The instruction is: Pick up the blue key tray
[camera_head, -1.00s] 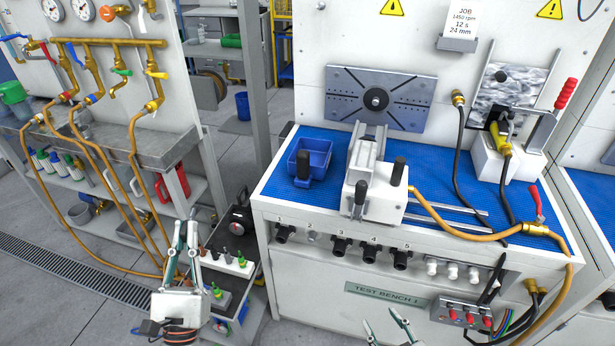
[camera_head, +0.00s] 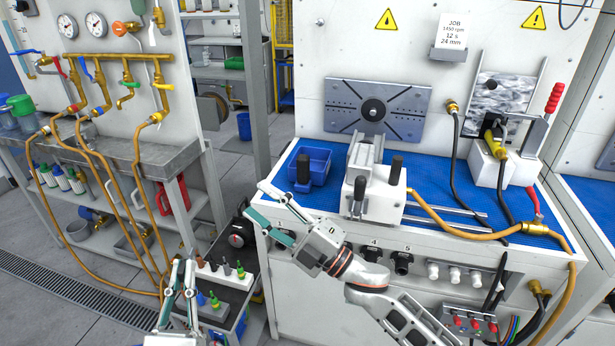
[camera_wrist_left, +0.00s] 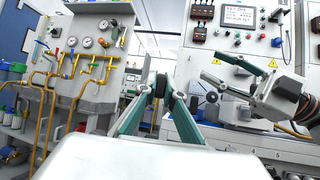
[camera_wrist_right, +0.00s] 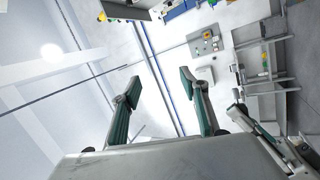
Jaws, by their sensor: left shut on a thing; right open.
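The blue key tray (camera_head: 319,178) is a small open bin on the blue mat at the bench's left end. A dark upright piece stands at its front. My right gripper (camera_head: 257,201) is open and empty, in front of the bench's left corner, lower left of the tray and apart from it. Its spread fingers also show in the right wrist view (camera_wrist_right: 158,82). My left gripper (camera_head: 181,264) is low at the left, away from the tray, with its fingertips close together.
A white clamp fixture (camera_head: 372,190) with black handles stands right of the tray. A hose (camera_head: 450,232) runs along the bench front. A low cart (camera_head: 228,285) with small bottles sits between the bench and the pipe stand (camera_head: 165,160). Mat left of the tray is narrow.

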